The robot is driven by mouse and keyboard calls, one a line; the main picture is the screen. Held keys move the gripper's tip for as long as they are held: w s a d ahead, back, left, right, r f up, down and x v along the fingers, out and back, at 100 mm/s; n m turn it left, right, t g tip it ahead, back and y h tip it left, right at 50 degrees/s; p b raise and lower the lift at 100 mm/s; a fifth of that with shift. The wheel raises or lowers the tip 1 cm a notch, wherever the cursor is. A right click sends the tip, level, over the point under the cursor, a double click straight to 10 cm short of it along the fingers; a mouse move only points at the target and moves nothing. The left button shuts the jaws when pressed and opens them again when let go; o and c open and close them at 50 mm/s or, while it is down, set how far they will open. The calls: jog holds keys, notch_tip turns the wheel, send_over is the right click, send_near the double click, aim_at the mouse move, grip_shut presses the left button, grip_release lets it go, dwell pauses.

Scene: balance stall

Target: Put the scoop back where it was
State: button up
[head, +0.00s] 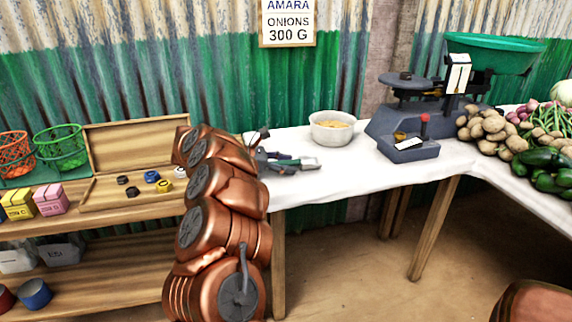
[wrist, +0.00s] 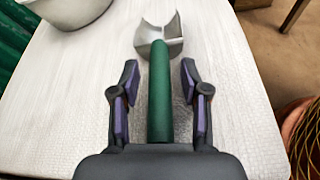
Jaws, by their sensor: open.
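The scoop has a green handle and a grey metal head. In the wrist view the scoop (wrist: 159,95) lies on the white cloth, its handle running between my gripper's fingers and its head beyond the fingertips. My gripper (wrist: 160,80) is open, with a finger on each side of the handle and a gap on both sides. In the head view the scoop's head (head: 309,163) shows just right of my gripper (head: 285,163), low over the table; the handle is mostly hidden there.
A pale bowl (head: 320,131) with yellowish contents stands behind the scoop on the white-clothed table (head: 360,170). The balance (head: 392,118) with a green pan and heaps of vegetables are to the right. A wooden shelf (head: 110,205) with baskets and an open weight box stands left.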

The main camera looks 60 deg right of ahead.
jog(key=shift+r, duration=0.15)
jog(key=p+v, duration=0.1)
jog(key=v, duration=1.1)
dwell(0.4)
